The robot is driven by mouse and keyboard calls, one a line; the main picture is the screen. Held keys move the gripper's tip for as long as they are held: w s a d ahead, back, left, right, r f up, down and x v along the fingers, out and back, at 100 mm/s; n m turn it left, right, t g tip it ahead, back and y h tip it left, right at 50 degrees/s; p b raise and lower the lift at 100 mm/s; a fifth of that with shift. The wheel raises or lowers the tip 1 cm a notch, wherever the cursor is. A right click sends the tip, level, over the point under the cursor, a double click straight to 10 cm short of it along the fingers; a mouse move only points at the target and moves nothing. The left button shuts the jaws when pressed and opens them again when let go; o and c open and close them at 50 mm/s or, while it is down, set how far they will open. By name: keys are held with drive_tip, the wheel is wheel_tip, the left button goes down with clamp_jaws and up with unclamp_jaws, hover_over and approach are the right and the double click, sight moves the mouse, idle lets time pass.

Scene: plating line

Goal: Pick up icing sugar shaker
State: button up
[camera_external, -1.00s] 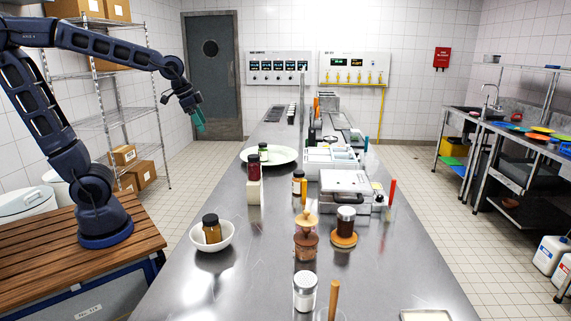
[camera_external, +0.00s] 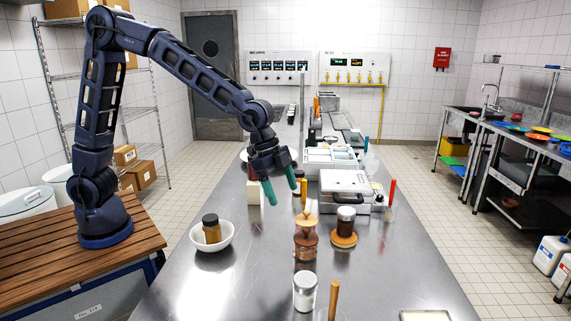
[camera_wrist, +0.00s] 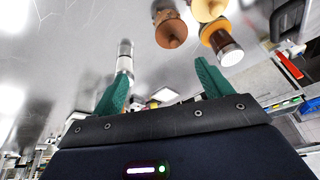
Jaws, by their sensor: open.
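A white shaker with a silvery lid (camera_external: 305,291), which looks like the icing sugar shaker, stands upright at the near part of the steel table. It also shows in the wrist view (camera_wrist: 125,60), just beyond the left fingertip. My gripper (camera_external: 281,192) is above the table, behind and higher than the shaker, with its green fingers pointing down. In the wrist view the gripper (camera_wrist: 162,72) is open, with nothing between its fingers.
An upright wooden stick (camera_external: 334,298) is close to the shaker's right. A white bowl (camera_external: 225,236) holds a brown jar at left.

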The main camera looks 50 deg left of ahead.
sight(307, 292)
drive_tip(key=s+d+f+m+g, duration=0.1)
drive_tip(key=s+d+f, duration=0.3)
drive_tip(key=d, duration=0.3)
drive_tip(key=s+d+f+m+g, duration=0.15)
drive_tip(key=s+d+f, duration=0.25)
drive_tip(key=d, duration=0.4)
drive_tip(key=shift+t+h, duration=0.3)
drive_tip(key=shift+t, duration=0.15)
drive_tip(key=shift+x, duration=5.5)
drive_tip(key=shift+a, duration=0.1)
drive_tip(key=c, duration=1.1)
drive_tip(key=shift+r, duration=0.1)
